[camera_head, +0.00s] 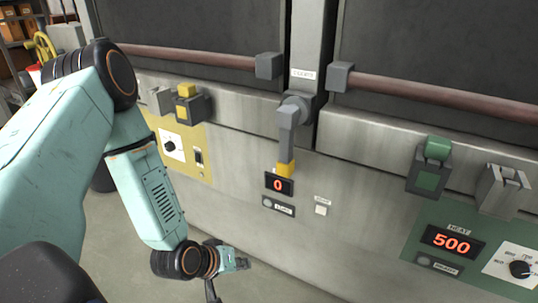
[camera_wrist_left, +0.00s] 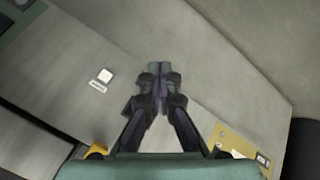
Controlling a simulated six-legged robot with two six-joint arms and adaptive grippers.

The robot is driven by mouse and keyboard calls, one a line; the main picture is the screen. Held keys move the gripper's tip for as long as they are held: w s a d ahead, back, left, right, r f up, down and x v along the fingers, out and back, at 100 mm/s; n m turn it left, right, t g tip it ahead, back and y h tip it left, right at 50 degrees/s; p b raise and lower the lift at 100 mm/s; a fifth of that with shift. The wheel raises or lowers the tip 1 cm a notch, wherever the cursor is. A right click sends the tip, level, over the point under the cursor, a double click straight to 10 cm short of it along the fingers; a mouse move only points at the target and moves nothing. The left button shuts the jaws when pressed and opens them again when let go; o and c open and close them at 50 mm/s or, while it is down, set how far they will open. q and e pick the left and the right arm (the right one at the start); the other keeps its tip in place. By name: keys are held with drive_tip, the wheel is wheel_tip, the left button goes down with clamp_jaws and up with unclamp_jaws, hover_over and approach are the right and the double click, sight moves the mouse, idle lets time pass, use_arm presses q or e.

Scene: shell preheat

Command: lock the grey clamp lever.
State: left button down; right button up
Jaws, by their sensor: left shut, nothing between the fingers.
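The grey clamp lever (camera_head: 286,128) is in the middle of the head view. It hangs down from a round grey hub (camera_head: 295,106) on the upright grey post, and its lower end has a yellow tip (camera_head: 285,169). My left gripper (camera_head: 226,280) is below and to the left of the lever, apart from it, in front of the lower panel. In the left wrist view its fingers (camera_wrist_left: 158,78) are together with nothing between them. A yellow piece (camera_wrist_left: 97,148) shows at the lower left there, partly hidden. My right gripper is in neither view.
A display reading 0 (camera_head: 279,184) and a white button (camera_head: 321,210) are below the lever. A yellow panel (camera_head: 190,150) with a yellow switch is left. A green panel (camera_head: 413,238), a green switch (camera_head: 430,170) and a grey latch (camera_head: 503,190) are right. Brown bars cross above.

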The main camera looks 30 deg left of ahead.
sight(286, 142)
use_arm(q)
drive_tip(key=w+a+r+n+t+h+p, duration=0.1)
drive_tip(key=w+a+r+n+t, duration=0.3)
drive_tip(key=r, duration=0.4)
drive_tip(key=w+a+r+n+t+h, duration=0.1)
drive_tip(key=w+a+r+n+t, duration=0.3)
drive_tip(key=r, duration=0.5)
drive_tip(key=shift+w+a+n+t+h+p, duration=0.35)
drive_tip(key=shift+w+a+t, duration=0.35)
drive_tip(key=shift+w+a, duration=0.5)
drive_tip(key=shift+r, duration=0.1)
drive_tip(key=w+d+b, duration=0.5)
drive_tip(key=w+d, duration=0.1)
drive_tip(key=w, duration=0.3)
drive_tip(key=shift+w+d, duration=0.25)
drive_tip(key=shift+w, duration=0.1)
